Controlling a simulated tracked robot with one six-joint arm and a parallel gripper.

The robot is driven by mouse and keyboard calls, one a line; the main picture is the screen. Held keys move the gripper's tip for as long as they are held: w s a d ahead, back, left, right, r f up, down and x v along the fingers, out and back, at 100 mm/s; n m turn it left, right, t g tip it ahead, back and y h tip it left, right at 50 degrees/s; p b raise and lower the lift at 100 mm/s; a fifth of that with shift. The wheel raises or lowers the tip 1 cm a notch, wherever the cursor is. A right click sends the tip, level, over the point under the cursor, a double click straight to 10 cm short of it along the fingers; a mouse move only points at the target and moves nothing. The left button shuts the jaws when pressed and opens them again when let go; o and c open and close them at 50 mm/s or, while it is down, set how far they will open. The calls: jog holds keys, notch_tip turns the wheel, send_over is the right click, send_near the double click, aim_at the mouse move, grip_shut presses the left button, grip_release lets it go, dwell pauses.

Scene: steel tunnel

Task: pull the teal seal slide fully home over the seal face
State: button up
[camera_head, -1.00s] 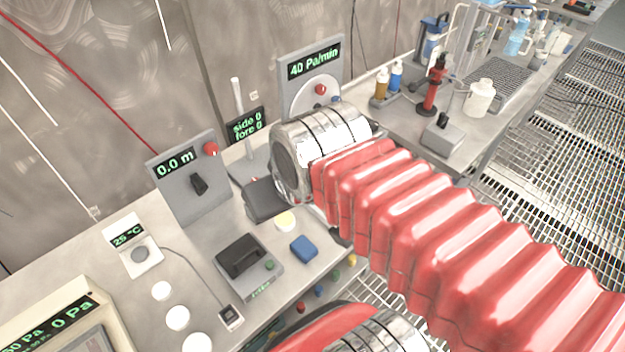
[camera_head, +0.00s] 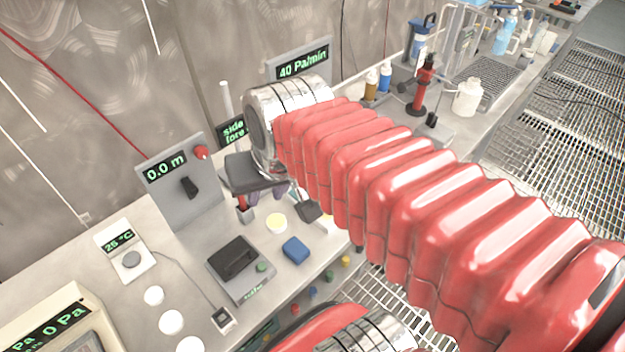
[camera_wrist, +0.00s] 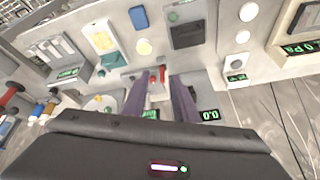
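In the wrist view a small teal piece (camera_wrist: 117,60) lies at the lower edge of a pale plate (camera_wrist: 103,38). I take it for the seal slide; how far it covers the seal face cannot be told. In the head view this spot is largely hidden by my gripper and red sleeve. My gripper (camera_wrist: 158,90) has two purple-grey fingers spread apart, with nothing held between them. Beyond the tips stands a small red-handled fixture (camera_wrist: 161,74), apart from them as far as I can see. In the head view my gripper (camera_head: 265,193) hangs above the bench.
A yellow disc (camera_head: 276,222), a blue block (camera_head: 296,250) and a grey device (camera_head: 240,267) lie on the bench. A 0.0 m panel (camera_head: 180,183) stands to the left. Bottles (camera_head: 378,80) and a red stand (camera_head: 422,88) are behind on the right.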

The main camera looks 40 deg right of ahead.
jog(key=w+d+f+m+g, duration=0.1)
jog(key=w+d+m, duration=0.3)
jog(key=d, duration=0.5)
jog(key=w+d+f+m+g, duration=0.1)
jog(key=w+d+f+m, duration=0.3)
jog(key=d+m, duration=0.5)
jog(key=shift+d+g+y, duration=0.2)
jog(key=shift+g+y, duration=0.1)
jog(key=shift+g, duration=0.1)
jog(key=shift+f, duration=0.1)
jog(key=w+f, duration=0.1)
jog(key=f, duration=0.3)
jog(key=w+f, duration=0.1)
jog(key=f, duration=0.8)
jog(key=shift+w+a+f, duration=0.2)
jog(key=shift+w+f, duration=0.05)
jog(key=shift+w, duration=0.15)
jog(key=shift+c, duration=0.4)
grip_shut()
